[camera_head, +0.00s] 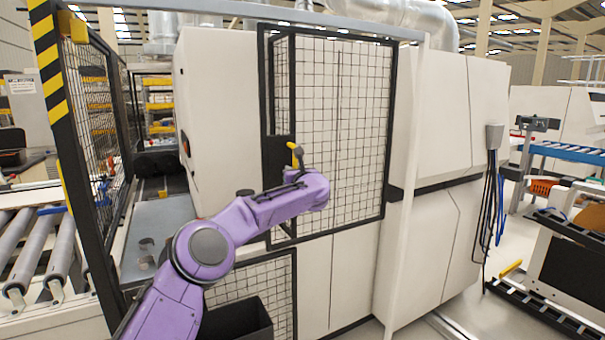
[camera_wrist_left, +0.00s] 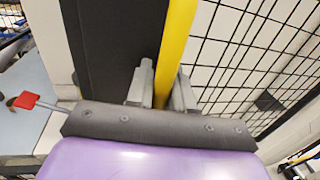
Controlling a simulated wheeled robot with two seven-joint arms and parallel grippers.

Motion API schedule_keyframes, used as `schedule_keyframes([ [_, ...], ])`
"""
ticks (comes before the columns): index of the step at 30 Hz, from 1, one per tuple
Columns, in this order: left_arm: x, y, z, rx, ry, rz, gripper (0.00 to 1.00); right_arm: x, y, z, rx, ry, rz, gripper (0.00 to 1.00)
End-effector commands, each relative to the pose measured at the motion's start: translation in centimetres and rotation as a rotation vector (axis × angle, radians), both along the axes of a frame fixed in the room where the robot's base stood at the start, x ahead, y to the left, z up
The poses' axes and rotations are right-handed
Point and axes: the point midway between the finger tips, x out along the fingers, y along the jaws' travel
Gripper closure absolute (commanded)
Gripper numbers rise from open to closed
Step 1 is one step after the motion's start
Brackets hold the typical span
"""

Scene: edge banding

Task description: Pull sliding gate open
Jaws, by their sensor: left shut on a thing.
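The sliding gate (camera_head: 345,130) is a black-framed wire mesh panel standing in front of the white machine in the head view. Its yellow handle (camera_head: 294,150) is at the panel's left side, on the dark upright. My left gripper (camera_wrist_left: 161,88) is shut on the yellow handle (camera_wrist_left: 178,40), with one grey finger on each side of it in the left wrist view. In the head view my purple left arm reaches in from below and its wrist partly hides the handle. The gate stands to the right of an opening in the guard. My right gripper is not in view.
A black and yellow striped post (camera_head: 50,80) and a mesh side fence stand at the left. A roller conveyor (camera_head: 40,255) is at the lower left. A white post (camera_head: 408,180) stands right of the gate. A black bin (camera_head: 238,325) is below my arm.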

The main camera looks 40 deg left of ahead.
Motion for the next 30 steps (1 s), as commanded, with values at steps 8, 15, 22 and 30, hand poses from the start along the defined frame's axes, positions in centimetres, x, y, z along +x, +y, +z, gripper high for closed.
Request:
schedule_keyframes([
  [8,0.1,0.3,0.0,0.001,0.000,0.006,1.00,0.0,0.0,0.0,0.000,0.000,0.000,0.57],
  [15,0.2,0.1,0.1,0.002,-0.001,0.003,0.73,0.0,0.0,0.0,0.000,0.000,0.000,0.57],
  [22,0.1,0.1,0.0,0.001,-0.001,0.004,0.73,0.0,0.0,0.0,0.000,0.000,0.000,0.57],
  [30,-2.0,-2.8,-0.5,0.000,-0.004,-0.001,0.73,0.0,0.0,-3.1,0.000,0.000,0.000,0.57],
])
